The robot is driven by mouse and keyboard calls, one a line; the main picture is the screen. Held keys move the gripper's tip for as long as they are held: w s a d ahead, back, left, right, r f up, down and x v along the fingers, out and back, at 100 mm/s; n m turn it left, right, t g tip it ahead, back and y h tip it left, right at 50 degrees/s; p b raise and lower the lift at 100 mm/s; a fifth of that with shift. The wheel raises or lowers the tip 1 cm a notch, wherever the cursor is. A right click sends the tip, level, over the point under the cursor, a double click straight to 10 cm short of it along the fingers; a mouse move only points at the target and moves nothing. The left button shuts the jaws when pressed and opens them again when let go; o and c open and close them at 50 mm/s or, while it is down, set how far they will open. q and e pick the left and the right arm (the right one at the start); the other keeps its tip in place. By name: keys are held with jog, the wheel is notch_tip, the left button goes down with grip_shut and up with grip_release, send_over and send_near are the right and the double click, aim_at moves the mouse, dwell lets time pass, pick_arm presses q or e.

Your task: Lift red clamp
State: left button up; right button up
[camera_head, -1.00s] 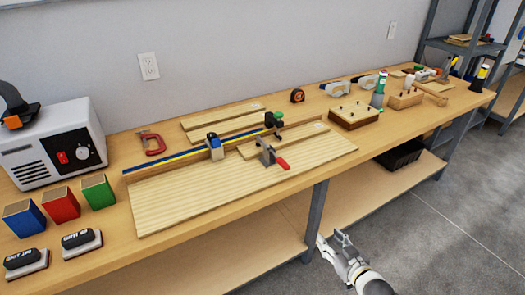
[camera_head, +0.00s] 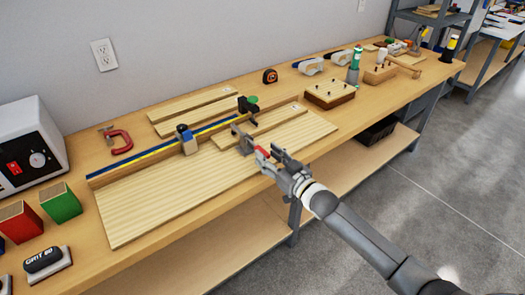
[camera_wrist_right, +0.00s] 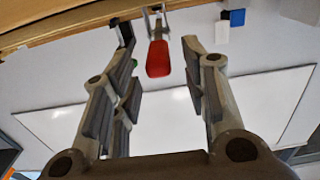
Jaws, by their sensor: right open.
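A grey toggle clamp with a red handle (camera_head: 262,152) stands on the wooden board, near its front edge. In the right wrist view its red handle (camera_wrist_right: 158,58) hangs between my fingers, with a visible gap on each side. My right gripper (camera_head: 272,162) is open and empty at the front of the clamp, partly covering it in the head view. The open fingers (camera_wrist_right: 157,42) show on both sides in the wrist view. A separate red C-clamp (camera_head: 121,141) lies at the back left of the bench, away from the gripper. My left gripper is out of view.
The wide board (camera_head: 150,195) has a blue and yellow fence strip with a stop block (camera_head: 187,142). A black clamp with a green knob (camera_head: 250,103) is just behind. A peg block (camera_head: 329,94) stands to the right. The bench's front edge lies under my arm.

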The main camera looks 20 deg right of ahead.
aim_at(257, 148)
jog(key=shift+x, duration=1.65)
grip_shut()
